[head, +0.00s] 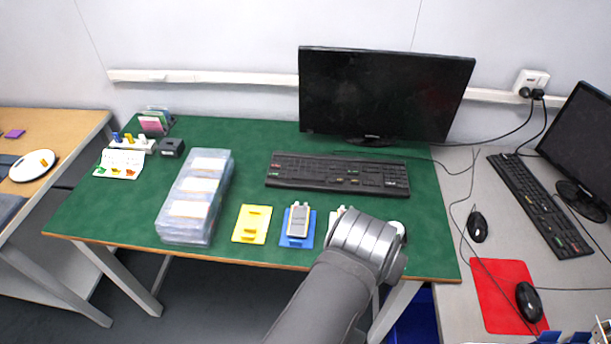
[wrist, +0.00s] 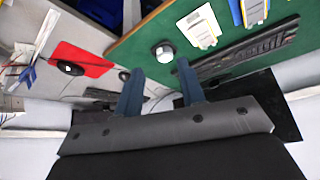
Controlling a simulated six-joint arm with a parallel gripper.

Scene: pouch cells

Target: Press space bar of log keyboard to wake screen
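A black keyboard (head: 338,173) lies on the green table in front of a dark monitor (head: 385,95). A second black keyboard (head: 540,203) lies on the grey desk at right, beside another dark monitor (head: 585,150). The frames do not mark which is the log keyboard. My gripper (wrist: 159,71) shows two blue fingers apart with nothing between them. In the head view my wrist hides the fingers, over the green table's front right edge. The green table's keyboard also shows at right in the wrist view (wrist: 245,50). My gripper touches neither keyboard.
A pale round object (head: 398,229) is partly hidden by my wrist. Yellow (head: 252,236) and blue (head: 310,242) holders and a clear box stack (head: 163,228) stand left. The right desk has two mice, a red mat (head: 490,300) and loose cables.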

